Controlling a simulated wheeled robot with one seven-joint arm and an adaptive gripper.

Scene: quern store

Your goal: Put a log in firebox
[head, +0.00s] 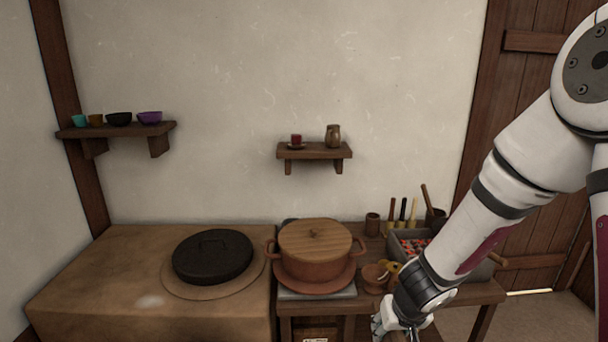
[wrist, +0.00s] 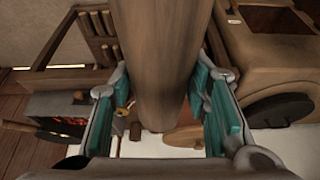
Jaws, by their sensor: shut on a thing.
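My gripper (wrist: 165,115) is shut on a log (wrist: 165,60), a thick brown cylinder between its teal finger pads in the wrist view. The log runs from the top edge down the middle of that view. In the head view my gripper (head: 403,333) is at the bottom edge, in front of the wooden table, and the log does not show. A clay stove (head: 110,285) stands at the left, and also shows in the wrist view (wrist: 270,55). A dark recess (wrist: 270,12) shows at its upper end in the wrist view; I cannot tell whether it is the firebox.
A black lid (head: 212,256) lies on the stove. A lidded clay pot (head: 315,270) stands on the table beside it. A grey bin (head: 450,262) with red pieces and several upright tools is at the right, behind my arm. Wall shelves (head: 315,152) hold cups.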

